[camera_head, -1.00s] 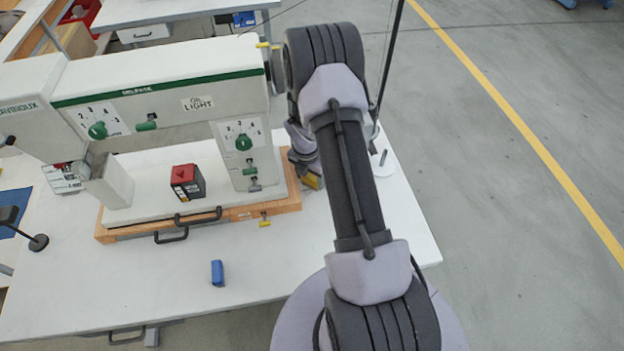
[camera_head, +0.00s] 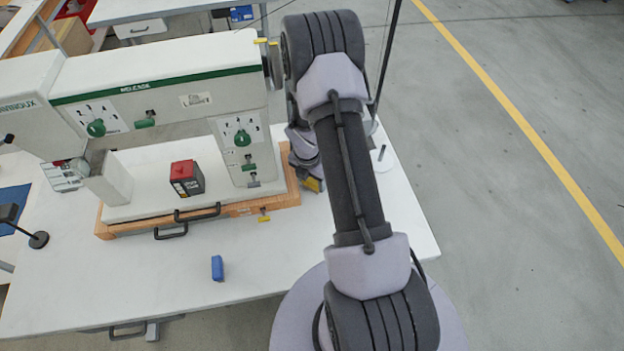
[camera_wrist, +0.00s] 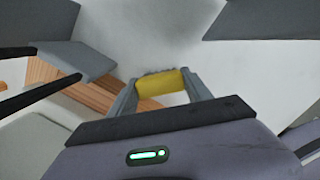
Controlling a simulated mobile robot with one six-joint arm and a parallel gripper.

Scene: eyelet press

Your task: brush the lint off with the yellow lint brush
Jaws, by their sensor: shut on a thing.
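My gripper (camera_wrist: 163,92) is shut on the yellow lint brush (camera_wrist: 161,83). In the wrist view the brush lies across between the two fingers, with a grey ragged edge along its far side, over a white surface. In the head view a small part of the yellow brush (camera_head: 313,185) shows at the right end of the press's wooden base, partly hidden by my wrist. I cannot tell whether the brush touches the table. I cannot make out the lint clearly.
The eyelet press (camera_head: 170,75) stands on a wooden base (camera_head: 240,208) close left of my gripper. A red-and-black box (camera_head: 187,178) sits on its bed. A blue block (camera_head: 217,268) lies on the white table (camera_head: 110,285). The front of the table is mostly clear.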

